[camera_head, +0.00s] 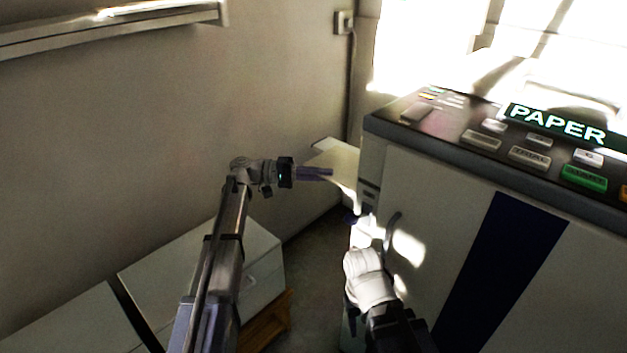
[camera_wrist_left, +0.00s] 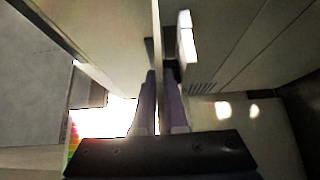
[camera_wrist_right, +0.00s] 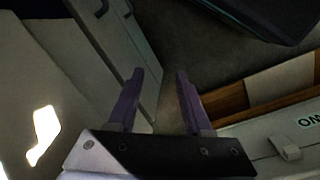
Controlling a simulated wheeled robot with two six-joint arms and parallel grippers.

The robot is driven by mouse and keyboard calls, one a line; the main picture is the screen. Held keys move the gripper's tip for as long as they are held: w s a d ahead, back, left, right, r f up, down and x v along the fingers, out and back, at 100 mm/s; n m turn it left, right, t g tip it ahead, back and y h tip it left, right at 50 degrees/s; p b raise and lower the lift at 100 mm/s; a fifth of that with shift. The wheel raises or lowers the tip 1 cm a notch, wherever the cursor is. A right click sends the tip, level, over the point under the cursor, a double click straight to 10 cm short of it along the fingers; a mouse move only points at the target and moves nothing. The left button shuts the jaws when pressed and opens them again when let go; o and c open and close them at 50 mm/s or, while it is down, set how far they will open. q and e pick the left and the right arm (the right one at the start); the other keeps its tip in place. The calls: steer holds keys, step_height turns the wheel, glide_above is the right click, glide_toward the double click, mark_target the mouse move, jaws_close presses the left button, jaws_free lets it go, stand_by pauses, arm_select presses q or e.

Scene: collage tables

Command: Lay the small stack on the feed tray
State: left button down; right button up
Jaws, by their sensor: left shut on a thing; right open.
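My left gripper (camera_head: 315,174) is shut on the small stack, at the left side of the paper machine. In the left wrist view the stack (camera_wrist_left: 157,45) shows edge-on as a thin pale line between the purple fingers (camera_wrist_left: 160,100). In the head view a pale flat surface (camera_head: 343,163) juts from the machine's side just beyond the fingertips; I cannot tell there where the feed tray ends and the stack begins. My right gripper (camera_wrist_right: 158,98) is open and empty in the right wrist view. It is lower, near the machine's front left corner, and mostly hidden in the head view.
The machine (camera_head: 440,200) fills the right side, with a PAPER sign, several buttons and a door handle (camera_head: 391,230). A white cabinet (camera_head: 262,260) stands low at left by the wall. A narrow strip of dark floor (camera_head: 312,240) lies between cabinet and machine.

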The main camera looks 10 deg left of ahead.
mark_target(351, 155)
arm_select(q)
steer(key=w+d, duration=0.2)
steer(key=w, duration=0.1)
steer(key=w+d, duration=0.3)
steer(key=w, duration=0.1)
steer(key=w+d, duration=0.2)
steer(key=w, duration=0.1)
steer(key=shift+w+d, duration=0.2)
steer(key=shift+s+f+b, duration=0.15)
steer(key=shift+f+b, duration=0.6)
steer(key=shift+f, duration=0.05)
steer(key=shift+s+f+b, duration=0.1)
steer(key=shift+f+b, duration=0.7)
steer(key=shift+b, duration=0.1)
steer(key=shift+s, duration=0.1)
steer(key=c, duration=1.1)
jaws_free()
steer(key=shift+o, duration=0.8)
steer(key=shift+a, duration=0.3)
steer(key=shift+o, duration=0.2)
steer(key=a, duration=0.7)
steer(key=shift+a+r, duration=0.2)
steer(key=shift+r, duration=0.05)
